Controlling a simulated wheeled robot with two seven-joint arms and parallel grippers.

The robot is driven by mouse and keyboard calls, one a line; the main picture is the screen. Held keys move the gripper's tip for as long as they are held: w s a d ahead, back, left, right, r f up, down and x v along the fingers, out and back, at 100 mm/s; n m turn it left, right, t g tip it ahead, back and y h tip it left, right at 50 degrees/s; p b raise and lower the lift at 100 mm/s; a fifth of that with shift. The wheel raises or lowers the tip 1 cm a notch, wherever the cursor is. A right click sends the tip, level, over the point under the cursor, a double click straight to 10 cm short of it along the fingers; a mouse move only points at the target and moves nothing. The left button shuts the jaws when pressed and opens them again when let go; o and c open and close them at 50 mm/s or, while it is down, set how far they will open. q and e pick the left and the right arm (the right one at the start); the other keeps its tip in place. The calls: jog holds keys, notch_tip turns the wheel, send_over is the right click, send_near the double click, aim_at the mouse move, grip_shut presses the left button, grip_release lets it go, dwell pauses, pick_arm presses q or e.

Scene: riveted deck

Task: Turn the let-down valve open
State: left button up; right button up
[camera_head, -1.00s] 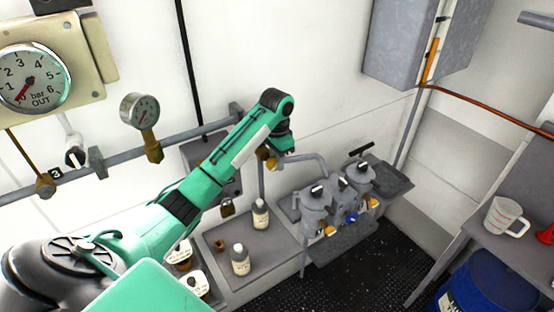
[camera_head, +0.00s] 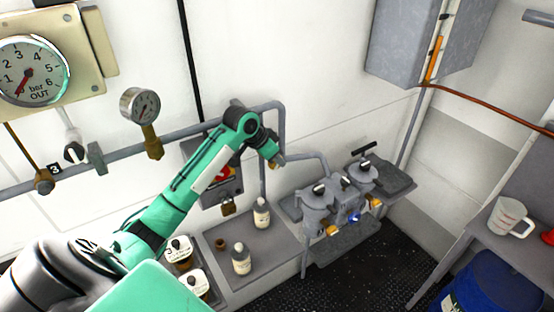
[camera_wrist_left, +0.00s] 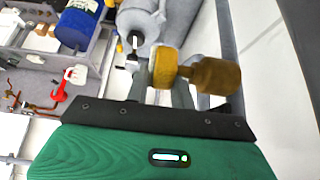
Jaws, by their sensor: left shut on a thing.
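The let-down valve (camera_head: 280,161) appears as a small brass-coloured fitting between the upright grey pipe and the bent pipe leading to the filter pots. My left gripper (camera_head: 275,156) is at it, mostly covering it. In the left wrist view, the valve's yellow round part (camera_wrist_left: 165,67) and darker brass cylinder (camera_wrist_left: 216,76) stand at the grey fingers (camera_wrist_left: 168,95). The left gripper is shut on the valve; the exact finger contact is partly hidden. My right gripper is out of view.
Grey filter pots (camera_head: 317,208) stand right of the valve. A box with a red knob (camera_head: 222,174) and padlock is behind the arm. Small bottles (camera_head: 261,213) stand on the bench below.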

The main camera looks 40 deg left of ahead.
pick_arm(q)
jog(key=shift+t, duration=0.3)
jog(key=o, duration=1)
jog(key=shift+s, duration=0.1)
jog(key=shift+b+v, duration=1.75)
jog(key=shift+v, duration=1.95)
jog(key=shift+a, duration=0.15)
